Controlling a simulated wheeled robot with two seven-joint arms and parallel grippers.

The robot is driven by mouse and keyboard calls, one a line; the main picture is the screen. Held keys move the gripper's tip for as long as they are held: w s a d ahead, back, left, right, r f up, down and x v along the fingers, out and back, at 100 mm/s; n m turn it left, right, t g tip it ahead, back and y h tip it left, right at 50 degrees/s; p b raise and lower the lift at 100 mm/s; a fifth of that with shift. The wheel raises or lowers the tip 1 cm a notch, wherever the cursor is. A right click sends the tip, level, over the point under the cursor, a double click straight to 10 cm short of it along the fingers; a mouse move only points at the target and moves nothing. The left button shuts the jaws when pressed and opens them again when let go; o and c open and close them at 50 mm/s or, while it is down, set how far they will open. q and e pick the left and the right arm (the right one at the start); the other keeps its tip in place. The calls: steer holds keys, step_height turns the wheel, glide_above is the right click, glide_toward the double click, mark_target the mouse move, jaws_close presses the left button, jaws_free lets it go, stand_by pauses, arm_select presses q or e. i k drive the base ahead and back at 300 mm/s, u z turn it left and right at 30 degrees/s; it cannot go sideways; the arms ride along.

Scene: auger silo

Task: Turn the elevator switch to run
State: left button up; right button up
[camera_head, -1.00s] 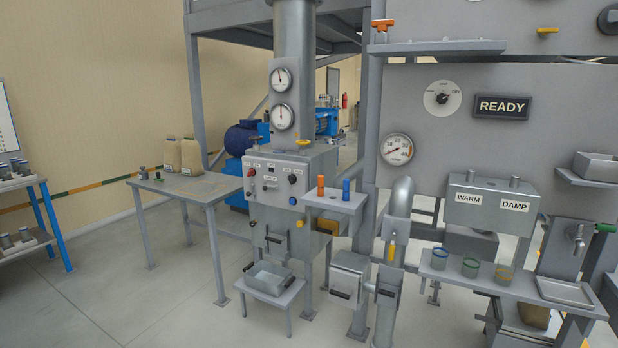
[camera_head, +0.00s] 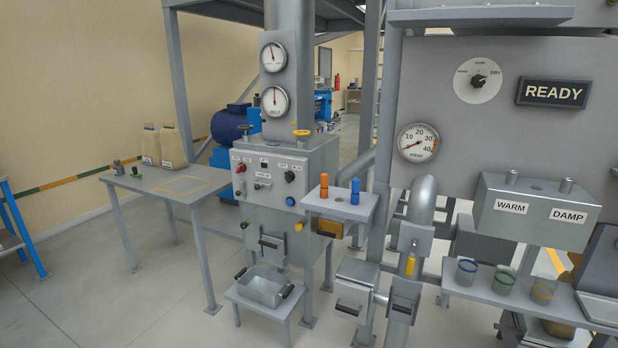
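A grey control panel (camera_head: 262,182) sits on the front of the machine in the middle of the head view. At its upper right is a black rotary knob (camera_head: 290,176) with small white labels above it. The labels are too small to read surely, and I cannot tell which way the knob points or whether it is the elevator switch. The panel also has a red knob (camera_head: 241,168), a small lever with a white label (camera_head: 263,184) and a blue button (camera_head: 290,201). Neither of my grippers is in view.
A small shelf with orange (camera_head: 324,184) and blue (camera_head: 355,190) pegs juts out right of the panel. A low stand with a metal tray (camera_head: 263,287) is below it. A table (camera_head: 165,182) with two jugs stands left. Open floor lies in front.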

mark_target(288, 176)
steer(key=z, duration=0.25)
steer(key=i, duration=1.8)
steer(key=z, duration=0.05)
